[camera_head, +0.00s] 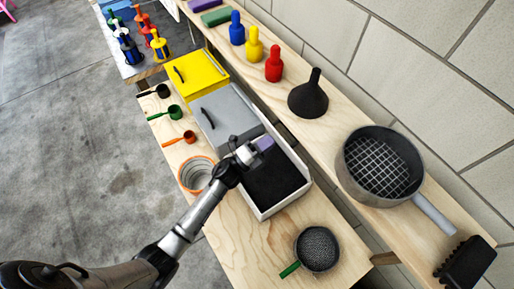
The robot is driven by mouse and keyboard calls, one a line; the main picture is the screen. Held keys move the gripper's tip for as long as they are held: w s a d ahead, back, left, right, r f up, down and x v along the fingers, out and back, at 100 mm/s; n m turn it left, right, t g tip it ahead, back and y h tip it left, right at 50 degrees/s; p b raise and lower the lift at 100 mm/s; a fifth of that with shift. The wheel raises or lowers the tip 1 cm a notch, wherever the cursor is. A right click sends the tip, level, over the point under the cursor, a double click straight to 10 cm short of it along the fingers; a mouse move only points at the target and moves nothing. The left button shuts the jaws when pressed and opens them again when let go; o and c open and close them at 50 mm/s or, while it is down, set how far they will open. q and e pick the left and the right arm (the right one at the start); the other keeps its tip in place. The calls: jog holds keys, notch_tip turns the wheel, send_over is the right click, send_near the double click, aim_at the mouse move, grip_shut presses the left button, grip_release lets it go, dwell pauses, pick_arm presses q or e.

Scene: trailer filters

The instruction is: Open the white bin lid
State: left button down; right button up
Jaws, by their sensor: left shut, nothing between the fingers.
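The white bin (265,213) sits on the wooden table, its top uncovered. Its dark inside shows between white walls. I cannot make out a separate white lid. My left gripper (255,150) is shut and empty, over the bin's upper left edge beside the grey bin. I cannot tell whether it touches the bin. A small purple patch (265,143) shows right at the fingertips; I cannot tell what it belongs to. My right gripper is not in view.
A grey bin (228,104) and a yellow bin (198,75) with black handles stand behind. A strainer (318,250) lies in front. A pot (375,160) and a black funnel (309,97) stand on the right shelf.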

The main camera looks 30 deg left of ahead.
pick_arm(q)
jog(key=shift+w+d+r, duration=0.25)
jog(key=shift+w+d, duration=0.1)
jog(key=shift+w, duration=0.2)
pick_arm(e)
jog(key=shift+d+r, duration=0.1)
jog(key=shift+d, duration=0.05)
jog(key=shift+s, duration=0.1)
